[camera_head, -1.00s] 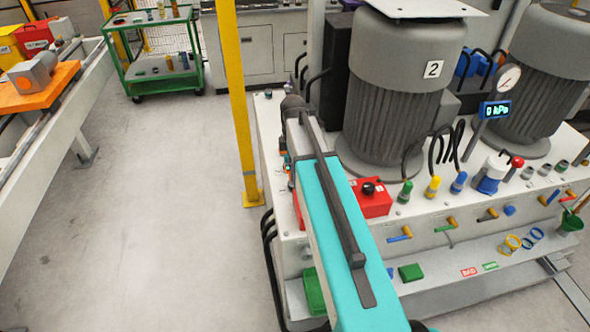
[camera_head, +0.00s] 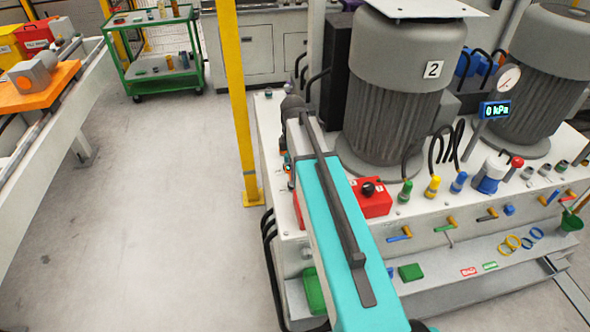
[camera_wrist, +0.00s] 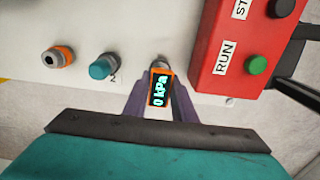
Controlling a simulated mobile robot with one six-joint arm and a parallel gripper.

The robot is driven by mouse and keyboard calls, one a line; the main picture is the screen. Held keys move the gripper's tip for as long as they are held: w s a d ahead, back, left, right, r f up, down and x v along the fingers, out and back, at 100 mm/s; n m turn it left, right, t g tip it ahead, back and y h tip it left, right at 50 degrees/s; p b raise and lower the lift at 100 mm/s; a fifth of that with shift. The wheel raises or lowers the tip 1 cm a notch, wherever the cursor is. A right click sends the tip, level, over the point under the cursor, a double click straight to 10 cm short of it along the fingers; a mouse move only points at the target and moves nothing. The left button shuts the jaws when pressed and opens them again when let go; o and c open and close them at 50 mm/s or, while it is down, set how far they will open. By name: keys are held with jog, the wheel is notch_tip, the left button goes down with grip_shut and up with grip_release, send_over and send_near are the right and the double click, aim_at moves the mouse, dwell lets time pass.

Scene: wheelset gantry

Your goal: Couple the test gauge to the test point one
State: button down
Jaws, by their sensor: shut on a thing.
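The test gauge (camera_wrist: 160,88) is a small orange-framed unit with a dark display reading 0 kPa. In the wrist view my gripper (camera_wrist: 160,96) is shut on it, with a dark purple finger on each side. The gauge's far end is at a grey metal fitting (camera_wrist: 160,61) on the pale panel; I cannot tell whether they touch or are joined. To the left are a teal-capped fitting (camera_wrist: 103,67) beside a printed 2 and an orange-ringed fitting (camera_wrist: 57,57). No label for point one is readable.
A red control box (camera_wrist: 238,45) with RUN and a green button stands close to the right of the gauge. In the head view, a grey motor (camera_head: 405,90) marked 2 rises behind it. A yellow post (camera_head: 237,110) stands left; open floor lies beyond it.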

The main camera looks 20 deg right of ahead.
jog(key=shift+f, duration=0.2)
jog(key=c, duration=1.4)
grip_release()
jog(key=shift+r, duration=0.2)
jog(key=shift+r+b, duration=1.65)
jog(key=shift+r, duration=5.05)
jog(key=shift+s, duration=0.1)
